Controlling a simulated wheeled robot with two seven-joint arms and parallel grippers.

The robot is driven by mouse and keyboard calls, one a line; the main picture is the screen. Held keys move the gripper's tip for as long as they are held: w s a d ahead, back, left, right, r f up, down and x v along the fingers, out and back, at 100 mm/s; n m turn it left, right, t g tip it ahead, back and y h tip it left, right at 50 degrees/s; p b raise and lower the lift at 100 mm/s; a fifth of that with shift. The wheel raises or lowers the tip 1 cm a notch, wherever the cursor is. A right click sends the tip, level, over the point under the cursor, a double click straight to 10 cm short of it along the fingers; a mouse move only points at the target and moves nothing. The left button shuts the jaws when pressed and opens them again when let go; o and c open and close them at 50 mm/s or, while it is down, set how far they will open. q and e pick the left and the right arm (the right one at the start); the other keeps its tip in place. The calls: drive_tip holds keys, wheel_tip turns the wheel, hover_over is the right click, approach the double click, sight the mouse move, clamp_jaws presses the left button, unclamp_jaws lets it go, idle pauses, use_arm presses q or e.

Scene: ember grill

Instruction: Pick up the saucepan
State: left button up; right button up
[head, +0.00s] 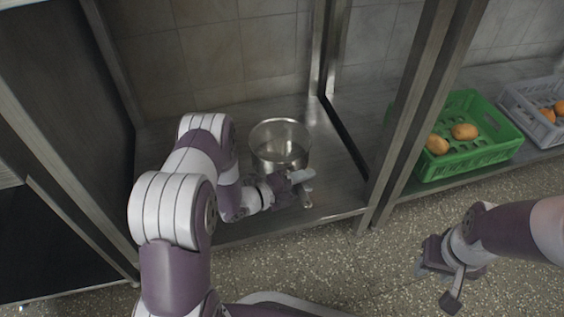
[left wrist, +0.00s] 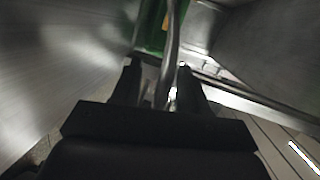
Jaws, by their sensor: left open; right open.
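The shiny metal saucepan (head: 281,133) stands upright on the lower metal shelf, its open top facing up. Its handle (head: 306,199) points toward me, partly covered by my left gripper (head: 304,182). In the left wrist view the left gripper (left wrist: 158,72) has its two dark fingers apart. A grey metal bar (left wrist: 172,45), which looks like the handle, runs between them with gaps visible. Whether a finger touches it I cannot tell. My right gripper (head: 440,278) is open and empty above the speckled floor, far from the saucepan.
Metal posts (head: 412,110) stand right of the saucepan's bay. Beyond them are a green crate (head: 470,160) with orange-brown produce and a grey crate (head: 527,122). A dark panel (head: 70,90) closes the left side. The shelf around the saucepan is clear.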

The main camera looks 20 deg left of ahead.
use_arm(q)
clamp_jaws()
drive_tip(key=shift+r, duration=0.1)
idle(1.2)
